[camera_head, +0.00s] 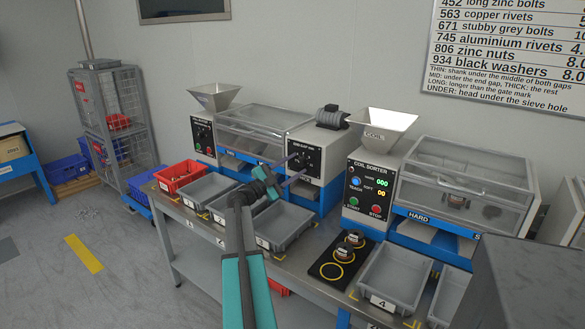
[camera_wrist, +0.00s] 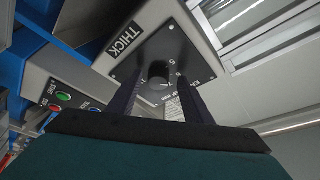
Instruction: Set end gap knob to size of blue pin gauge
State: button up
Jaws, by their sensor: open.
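In the wrist view, a round black knob (camera_wrist: 158,74) sits on a dark dial plate (camera_wrist: 150,52) with white numbers around it; a THICK label is next to the plate. My gripper (camera_wrist: 160,80) is open, with one dark finger on either side of the knob in this view; I cannot tell whether they touch it. In the head view, my gripper (camera_head: 296,166) reaches the front of the grey box (camera_head: 330,150) at the right end of the left machine, where the dial plate (camera_head: 307,157) is partly hidden. I cannot make out a blue pin gauge in either view.
Grey trays (camera_head: 283,226) line the bench front below my arm, with a red bin (camera_head: 180,175) at their left. A coil sorter (camera_head: 366,190) with a hopper stands to the right. A black mat (camera_head: 325,268) with yellow rings lies before it.

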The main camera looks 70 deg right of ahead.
jog(key=b+v, duration=0.1)
jog(key=v, duration=1.2)
jog(key=shift+w+a, duration=0.25)
jog(key=shift+a, duration=0.05)
jog(key=shift+d+f, duration=0.1)
jog(key=s+a+r+n+t+p, duration=0.3)
jog(key=s+r+t+p, duration=0.1)
jog(key=s+t+p, duration=0.1)
jog(key=s+t, duration=0.1)
jog(key=t, duration=0.1)
jog(key=shift+s+t+p, duration=0.25)
jog(key=shift+t+p, duration=0.1)
jog(key=shift+t, duration=0.05)
jog(key=shift+d+r, duration=0.1)
jog(key=shift+d, duration=0.05)
dwell(0.5)
jog(key=shift+s+d+p, duration=0.15)
jog(key=shift+s+d, duration=0.25)
jog(key=shift+d, duration=1.85)
jog(key=shift+s+d+p, duration=0.15)
jog(key=shift+s+d, duration=0.25)
jog(key=shift+d, duration=1.8)
jog(key=shift+s+d+p, duration=0.15)
jog(key=shift+s+d, duration=0.25)
jog(key=shift+d, duration=1.85)
jog(key=shift+c, duration=0.5)
